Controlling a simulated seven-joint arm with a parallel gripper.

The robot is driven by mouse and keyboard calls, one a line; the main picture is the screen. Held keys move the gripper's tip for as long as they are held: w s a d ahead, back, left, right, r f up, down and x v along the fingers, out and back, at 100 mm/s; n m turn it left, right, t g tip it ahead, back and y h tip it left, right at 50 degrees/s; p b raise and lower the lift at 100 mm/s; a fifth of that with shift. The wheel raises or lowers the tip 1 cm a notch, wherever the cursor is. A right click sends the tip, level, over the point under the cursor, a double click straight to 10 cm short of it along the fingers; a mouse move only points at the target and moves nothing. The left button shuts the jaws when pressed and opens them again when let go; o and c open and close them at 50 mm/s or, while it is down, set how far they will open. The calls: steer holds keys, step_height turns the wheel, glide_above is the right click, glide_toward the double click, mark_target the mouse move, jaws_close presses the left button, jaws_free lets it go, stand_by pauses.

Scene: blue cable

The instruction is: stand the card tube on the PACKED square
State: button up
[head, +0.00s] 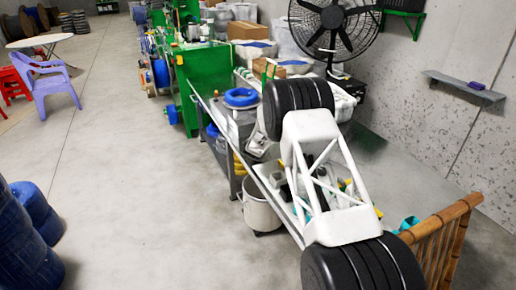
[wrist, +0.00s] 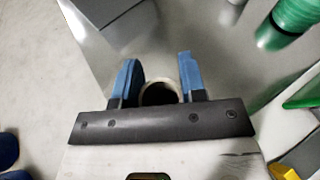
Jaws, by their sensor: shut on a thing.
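In the wrist view, my gripper (wrist: 158,78) has its two blue fingers on either side of a round, hollow tube. I take this to be the card tube (wrist: 159,80); its pale rim and dark opening show between the fingers. Most of the tube's length is hidden by the dark gripper bar, and I cannot tell whether its foot touches the surface below. In the head view, my arm covers much of the bench, and I cannot make out the tube there. No PACKED square can be made out in either view.
A grey metal surface (wrist: 95,20) lies beyond my fingers. A green cylinder (wrist: 293,15) stands at upper right, with a yellow object (wrist: 285,172) at lower right. The head view shows a blue coil (head: 241,97), white bucket (head: 260,207) and bamboo rail (head: 448,230). Open floor lies left.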

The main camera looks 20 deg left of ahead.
steer(key=shift+f, duration=1.6)
steer(key=shift+f, duration=0.1)
steer(key=o, duration=0.9)
steer(key=shift+s+r, duration=0.1)
steer(key=shift+r, duration=0.1)
steer(key=shift+s+d+r, duration=0.1)
steer(key=shift+s+r, duration=0.1)
steer(key=shift+s, duration=0.1)
steer(key=shift+v, duration=5.55)
